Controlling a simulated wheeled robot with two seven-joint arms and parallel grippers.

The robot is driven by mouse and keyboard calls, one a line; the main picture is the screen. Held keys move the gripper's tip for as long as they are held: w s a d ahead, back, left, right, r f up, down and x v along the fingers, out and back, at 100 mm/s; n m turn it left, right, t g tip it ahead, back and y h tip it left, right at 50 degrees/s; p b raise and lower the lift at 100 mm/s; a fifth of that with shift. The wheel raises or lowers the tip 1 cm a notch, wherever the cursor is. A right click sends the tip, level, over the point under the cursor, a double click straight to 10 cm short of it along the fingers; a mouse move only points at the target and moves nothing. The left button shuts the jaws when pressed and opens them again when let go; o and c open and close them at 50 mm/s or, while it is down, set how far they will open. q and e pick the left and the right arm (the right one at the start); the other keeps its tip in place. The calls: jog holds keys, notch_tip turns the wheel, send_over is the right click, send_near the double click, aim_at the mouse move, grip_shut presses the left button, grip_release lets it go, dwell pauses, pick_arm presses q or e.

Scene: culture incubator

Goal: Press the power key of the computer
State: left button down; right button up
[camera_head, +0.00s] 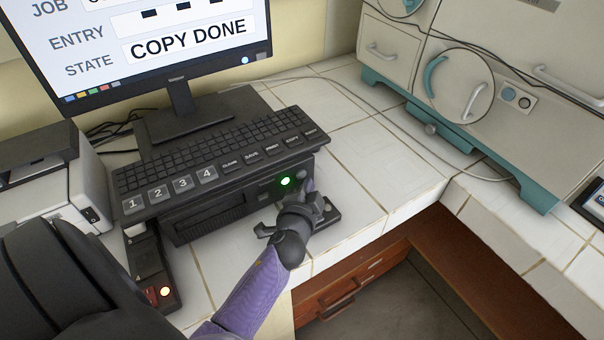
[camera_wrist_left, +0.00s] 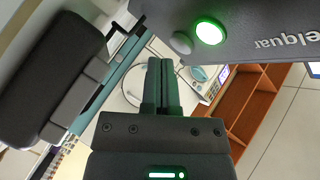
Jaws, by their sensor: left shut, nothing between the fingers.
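The computer (camera_head: 210,205) is a dark flat case on the white tiled bench, under the keyboard. A round green light (camera_head: 285,181) glows at the right end of its front; the green light (camera_wrist_left: 209,32) also shows in the left wrist view, with a round grey button (camera_wrist_left: 181,43) beside it. Which of these two is the power key, I cannot tell. My left gripper (camera_head: 307,187) is at the right front of the case, close to the green light. In the left wrist view its fingers (camera_wrist_left: 160,68) are shut and empty, below the grey button. Contact cannot be made out. My right gripper is not in view.
A monitor (camera_head: 180,95) reading "COPY DONE" stands behind the keyboard (camera_head: 220,152). A small dark device (camera_head: 150,265) with an orange-red light is at the left front. A pale incubator (camera_head: 400,60) with teal trim stands at the right. Bare tiles (camera_head: 370,160) lie between.

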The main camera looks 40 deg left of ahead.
aim_at(321, 217)
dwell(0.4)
pick_arm(q)
jog(key=shift+w+a, duration=0.15)
jog(key=shift+a, duration=0.25)
jog(key=shift+w+a, duration=0.15)
jog(key=shift+a, duration=0.15)
dwell(0.5)
jog(key=shift+d, duration=0.1)
jog(key=shift+s+d, duration=0.3)
jog(key=shift+d, duration=0.3)
jog(key=shift+s+d+b, duration=0.2)
jog(key=shift+s+d, duration=0.15)
jog(key=shift+d, duration=0.45)
jog(key=shift+s+d+b, duration=0.2)
jog(key=shift+s+d, duration=0.15)
jog(key=shift+d, duration=0.45)
jog(key=shift+s+d+b, duration=0.2)
jog(key=shift+s+d, duration=0.15)
jog(key=shift+d, duration=0.45)
